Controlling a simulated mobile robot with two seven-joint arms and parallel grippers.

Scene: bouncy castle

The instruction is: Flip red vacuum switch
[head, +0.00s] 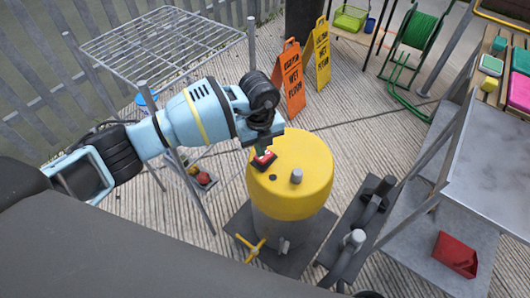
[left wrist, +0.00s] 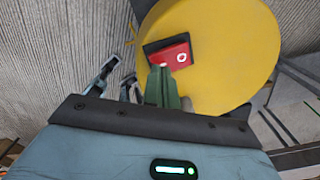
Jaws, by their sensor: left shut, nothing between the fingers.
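The red vacuum switch (head: 264,160) is a rocker in a black frame on the yellow top of the vacuum (head: 308,165). The switch also shows in the left wrist view (left wrist: 175,54), with a white ring mark on its right half. My left gripper (head: 262,148) is over the switch, fingers pointing down. In the left wrist view its green fingers (left wrist: 162,72) are shut and empty, with the tips at the lower left part of the switch. I cannot tell whether they touch it. My right gripper is out of view.
A wire rack (head: 165,42) stands behind my left arm. Orange (head: 290,80) and yellow (head: 317,55) wet-floor signs stand beyond the vacuum. A metal table (head: 500,150) with a red item (head: 455,254) on its lower shelf is at the right.

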